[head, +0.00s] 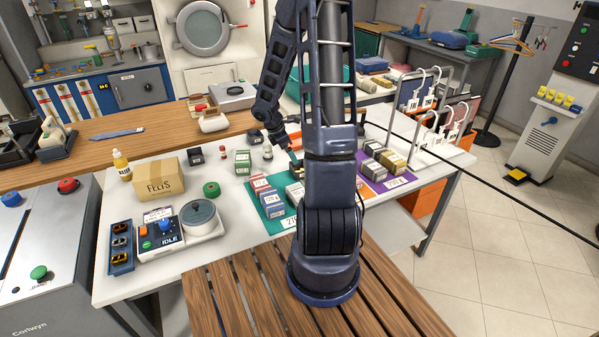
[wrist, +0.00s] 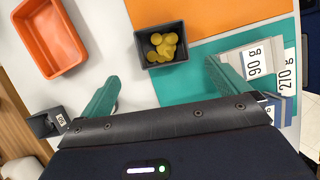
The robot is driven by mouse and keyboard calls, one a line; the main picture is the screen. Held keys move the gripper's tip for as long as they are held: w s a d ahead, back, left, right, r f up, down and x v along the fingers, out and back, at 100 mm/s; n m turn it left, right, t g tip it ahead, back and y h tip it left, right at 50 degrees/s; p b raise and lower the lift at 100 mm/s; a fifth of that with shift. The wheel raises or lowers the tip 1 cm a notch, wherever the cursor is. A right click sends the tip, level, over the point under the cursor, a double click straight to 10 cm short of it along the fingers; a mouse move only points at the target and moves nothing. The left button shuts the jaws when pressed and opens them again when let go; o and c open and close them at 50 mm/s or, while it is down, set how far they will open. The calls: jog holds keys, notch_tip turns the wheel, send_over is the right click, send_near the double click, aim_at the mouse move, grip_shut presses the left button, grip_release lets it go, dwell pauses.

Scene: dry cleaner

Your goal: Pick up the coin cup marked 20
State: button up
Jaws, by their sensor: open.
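In the wrist view, a dark grey square cup (wrist: 146,53) holds several yellow coins. No number shows on it. My gripper (wrist: 162,72) is open and empty, its two green fingers spread wide; the coin cup lies just beyond the gap between the fingertips. A second dark cup (wrist: 42,126) is at the left edge, outside the left finger, with a small white label whose number I cannot read surely. In the head view, small dark cups stand on the white table, one at the left (head: 195,157) and one farther back (head: 254,137). My arm hides part of the table there.
An orange tray (wrist: 60,69) lies left of the coin cup. A cardboard box (head: 160,184) and a console (head: 168,240) stand on the table's left.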

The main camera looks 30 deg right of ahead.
aim_at(299, 165)
jog(key=x, duration=0.4)
jog(key=shift+s+d+f, duration=0.1)
jog(key=shift+f, duration=0.2)
jog(key=x, duration=0.4)
jog(key=shift+s+d, duration=0.25)
jog(key=shift+d, duration=0.1)
jog(key=shift+d+f, duration=0.2)
jog(key=shift+f, duration=0.25)
jog(key=c, duration=1)
